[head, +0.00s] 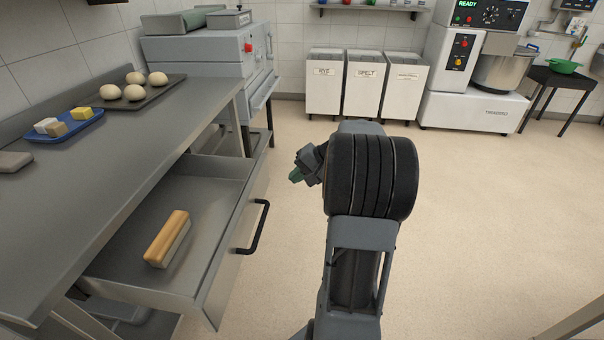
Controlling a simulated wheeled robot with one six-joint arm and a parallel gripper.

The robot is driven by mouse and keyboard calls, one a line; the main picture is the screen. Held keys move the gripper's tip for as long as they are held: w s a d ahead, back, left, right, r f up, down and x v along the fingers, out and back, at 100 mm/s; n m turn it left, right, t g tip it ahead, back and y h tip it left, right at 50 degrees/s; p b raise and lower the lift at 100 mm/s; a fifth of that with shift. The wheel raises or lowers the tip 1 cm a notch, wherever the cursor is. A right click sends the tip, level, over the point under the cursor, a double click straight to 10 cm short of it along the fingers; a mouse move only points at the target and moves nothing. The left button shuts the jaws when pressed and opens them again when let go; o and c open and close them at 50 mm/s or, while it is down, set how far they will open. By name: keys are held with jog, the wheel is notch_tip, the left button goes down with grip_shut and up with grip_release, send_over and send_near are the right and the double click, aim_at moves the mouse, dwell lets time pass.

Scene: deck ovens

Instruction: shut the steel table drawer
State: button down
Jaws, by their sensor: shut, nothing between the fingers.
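The steel table drawer (214,210) stands pulled out from under the steel table (130,125) at the left. Its black bar handle (258,228) is on the front panel, which faces right. A brush with a wooden back (168,238) lies inside the drawer. My gripper (295,176) is shut and empty. It is to the right of the drawer front in the picture, beyond the handle and apart from it. Part of my gripper is hidden behind my own arm.
A tray with several dough balls (160,92) and a blue tray (84,125) are on the table. A grey machine (200,55) stands behind it. White bins (365,85) and a mixer (480,75) line the back wall. The floor (490,220) at right is clear.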

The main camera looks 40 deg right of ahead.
aim_at(263, 187)
jog(key=w+a+f, duration=0.2)
jog(key=w+a, duration=0.1)
jog(key=w+a+f+b, duration=0.1)
jog(key=w+a, duration=0.1)
jog(key=shift+a+f, duration=0.1)
jog(key=shift+f, duration=0.25)
jog(key=shift+w+a, duration=0.2)
jog(key=shift+w, duration=0.05)
